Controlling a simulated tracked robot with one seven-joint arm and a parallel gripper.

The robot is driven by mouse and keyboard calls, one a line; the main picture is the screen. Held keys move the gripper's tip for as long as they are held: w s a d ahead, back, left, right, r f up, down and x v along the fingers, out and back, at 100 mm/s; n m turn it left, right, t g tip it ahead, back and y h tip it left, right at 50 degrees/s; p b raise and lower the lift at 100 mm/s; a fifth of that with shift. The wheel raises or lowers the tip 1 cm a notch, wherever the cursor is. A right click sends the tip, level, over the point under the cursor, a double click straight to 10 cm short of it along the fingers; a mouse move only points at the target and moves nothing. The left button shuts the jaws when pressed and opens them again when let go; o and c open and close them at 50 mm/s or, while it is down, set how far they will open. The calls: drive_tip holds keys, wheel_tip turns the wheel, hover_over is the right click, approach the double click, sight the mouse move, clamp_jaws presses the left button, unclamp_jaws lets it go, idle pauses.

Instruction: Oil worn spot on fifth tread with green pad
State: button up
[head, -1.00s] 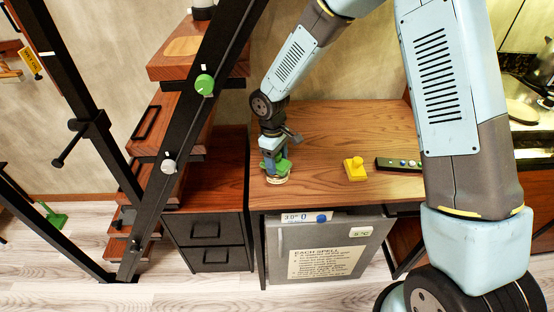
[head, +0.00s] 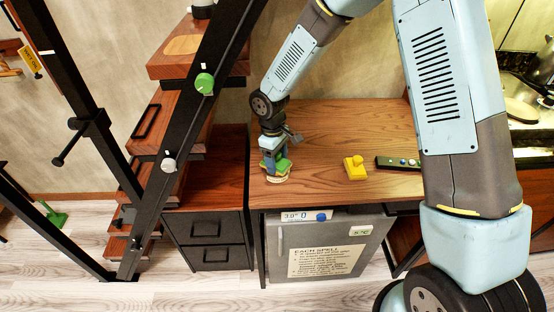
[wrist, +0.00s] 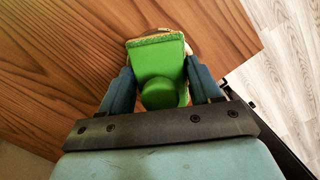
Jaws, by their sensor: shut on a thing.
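My gripper (head: 274,172) is low over the front left of the wooden counter, shut on the green pad (wrist: 160,62). In the wrist view the pad's green body and round knob sit between my two blue fingers, with a tan edge at the far end. In the head view the pad (head: 283,165) is partly hidden by the fingers. A pale round thing (head: 277,180) shows just under it; I cannot tell whether they touch. The stair stands at left. Its highest tread in view (head: 224,64) bears a pale worn spot (head: 182,45).
A yellow knobbed block (head: 355,168) and a dark strip with buttons (head: 398,163) lie on the counter (head: 335,130). The black stair stringer (head: 188,125), with a green knob (head: 204,83), slants between counter and treads. A drawer cabinet (head: 209,241) stands beside the stair.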

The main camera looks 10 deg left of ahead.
sight(279, 154)
idle(0.3)
drive_tip(key=shift+r, duration=3.5)
drive_tip(key=w+d+f+m, duration=0.2)
drive_tip(key=w+d+m, duration=0.2)
drive_tip(key=d, duration=0.7)
drive_tip(key=w+d+f+m+y, duration=0.1)
drive_tip(key=w+d+f+m, duration=0.1)
drive_tip(key=w+d+m, duration=0.3)
drive_tip(key=w+d+f+m, duration=0.2)
drive_tip(key=w+d+m, duration=0.2)
drive_tip(key=w+d, duration=0.7)
drive_tip(key=shift+w+d+f+m+g, duration=0.1)
drive_tip(key=shift+d+f+m+g, duration=0.1)
drive_tip(key=shift+d, duration=1.7)
drive_tip(key=shift+d+f+m+g, duration=0.1)
drive_tip(key=shift+d+m+g, duration=0.1)
drive_tip(key=shift+d, duration=2)
